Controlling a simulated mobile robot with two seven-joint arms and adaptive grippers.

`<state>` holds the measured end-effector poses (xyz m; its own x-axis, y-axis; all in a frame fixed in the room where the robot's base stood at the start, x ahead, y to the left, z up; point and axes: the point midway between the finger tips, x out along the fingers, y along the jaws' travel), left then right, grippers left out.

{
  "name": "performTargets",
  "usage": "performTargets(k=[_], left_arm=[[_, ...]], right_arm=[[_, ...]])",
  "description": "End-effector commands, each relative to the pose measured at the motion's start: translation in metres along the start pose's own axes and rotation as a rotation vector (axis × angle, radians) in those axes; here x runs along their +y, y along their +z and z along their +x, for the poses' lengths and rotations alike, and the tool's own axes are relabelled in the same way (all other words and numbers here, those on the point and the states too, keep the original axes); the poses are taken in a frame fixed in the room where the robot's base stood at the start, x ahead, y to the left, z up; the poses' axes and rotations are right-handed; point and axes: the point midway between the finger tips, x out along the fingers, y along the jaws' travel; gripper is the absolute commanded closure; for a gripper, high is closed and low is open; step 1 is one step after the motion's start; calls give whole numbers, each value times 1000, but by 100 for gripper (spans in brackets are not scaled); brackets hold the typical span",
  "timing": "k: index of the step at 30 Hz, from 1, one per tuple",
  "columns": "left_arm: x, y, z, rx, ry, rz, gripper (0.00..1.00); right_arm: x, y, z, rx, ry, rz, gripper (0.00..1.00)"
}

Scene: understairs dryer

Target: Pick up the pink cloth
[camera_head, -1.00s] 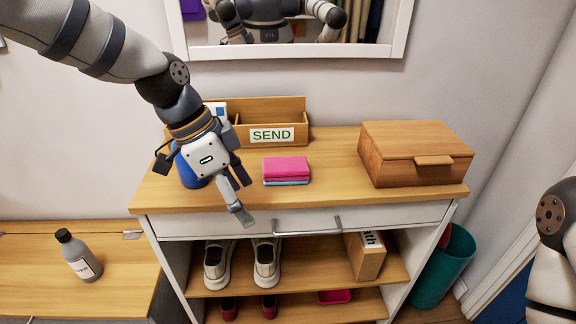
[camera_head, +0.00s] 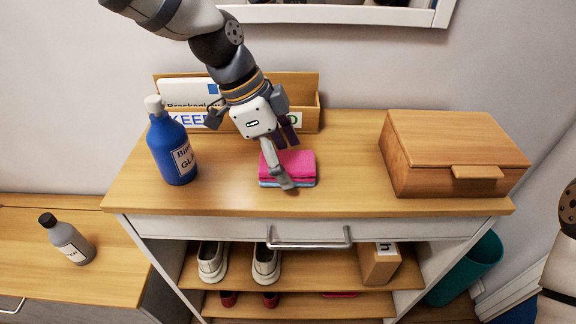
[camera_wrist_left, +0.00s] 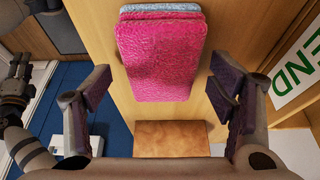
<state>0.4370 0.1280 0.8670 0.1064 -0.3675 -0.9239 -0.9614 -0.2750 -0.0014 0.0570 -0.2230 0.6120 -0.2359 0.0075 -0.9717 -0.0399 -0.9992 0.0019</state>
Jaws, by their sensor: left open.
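The pink cloth (camera_head: 300,163) lies folded on the wooden top of the white cabinet (camera_head: 342,180). A folded blue cloth (camera_head: 302,184) shows underneath it. My left gripper (camera_head: 284,162) is open and empty, over the left part of the pink cloth. In the left wrist view the pink cloth (camera_wrist_left: 162,55) lies ahead of and between the two spread fingers of the left gripper (camera_wrist_left: 160,105), with the blue cloth (camera_wrist_left: 160,8) at its edge. I cannot tell whether a finger touches the cloth.
A blue bottle (camera_head: 171,148) stands left of the cloths. A wooden letter holder (camera_head: 298,84) is behind, and a lidded wooden box (camera_head: 452,150) stands to the right. The top between the cloths and the box is clear. Shoes (camera_head: 212,262) sit on the shelf below.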

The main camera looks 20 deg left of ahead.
Motion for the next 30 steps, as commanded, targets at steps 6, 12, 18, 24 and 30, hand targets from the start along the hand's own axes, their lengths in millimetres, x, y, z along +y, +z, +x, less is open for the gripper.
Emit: performTargets(k=[6,12,18,24,30], left_arm=[[0,0,13,1,-2,0,23],[0,0,12,1,-2,0,23],[0,1,14,1,-2,-1,23],[0,2,16,1,-1,-1,23],[0,2,17,0,-1,-1,23]], right_arm=[[0,1,2,-6,0,0,60],[0,1,2,-5,0,0,60],[0,0,1,-2,0,0,60],[0,0,0,1,0,0,60],[0,0,0,0,0,0,60]])
